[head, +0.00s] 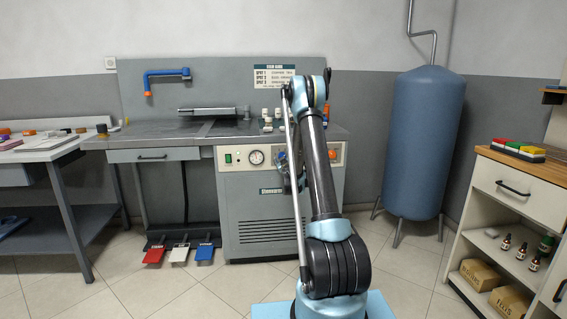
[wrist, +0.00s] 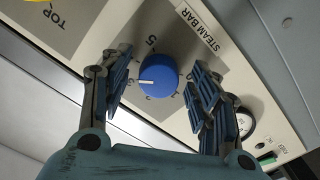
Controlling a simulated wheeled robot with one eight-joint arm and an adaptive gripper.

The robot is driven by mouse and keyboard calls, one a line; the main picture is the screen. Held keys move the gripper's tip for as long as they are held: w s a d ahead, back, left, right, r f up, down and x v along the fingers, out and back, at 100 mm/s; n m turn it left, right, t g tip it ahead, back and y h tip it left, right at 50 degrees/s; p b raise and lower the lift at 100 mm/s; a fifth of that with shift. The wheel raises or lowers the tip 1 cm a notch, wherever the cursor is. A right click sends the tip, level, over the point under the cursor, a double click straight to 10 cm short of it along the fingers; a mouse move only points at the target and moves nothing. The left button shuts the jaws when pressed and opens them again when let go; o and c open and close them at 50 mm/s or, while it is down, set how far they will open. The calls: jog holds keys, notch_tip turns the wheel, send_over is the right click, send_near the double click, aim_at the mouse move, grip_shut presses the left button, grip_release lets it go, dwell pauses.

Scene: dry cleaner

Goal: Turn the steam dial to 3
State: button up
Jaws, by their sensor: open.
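The steam dial (wrist: 158,75) is a round blue knob with a white pointer line, on a pale panel beside the label "STEAM BAR" (wrist: 197,28). In the wrist view its pointer faces left, toward small figures too blurred to read surely; a 5 shows above the knob. My gripper (wrist: 160,62) is open, with one finger on each side of the knob and gaps between. In the head view my gripper (head: 290,178) is at the front panel of the steam unit (head: 265,205), and my arm hides the dial.
A pressure gauge (head: 256,157) and green switch (head: 228,158) sit left on the panel. A blue tank (head: 424,140) stands right of the unit. Red, white and blue pedals (head: 179,255) are on the floor at left. A shelf unit (head: 520,190) stands at right.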

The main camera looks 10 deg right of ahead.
jog(key=s, duration=1.2)
jog(key=shift+f, duration=0.1)
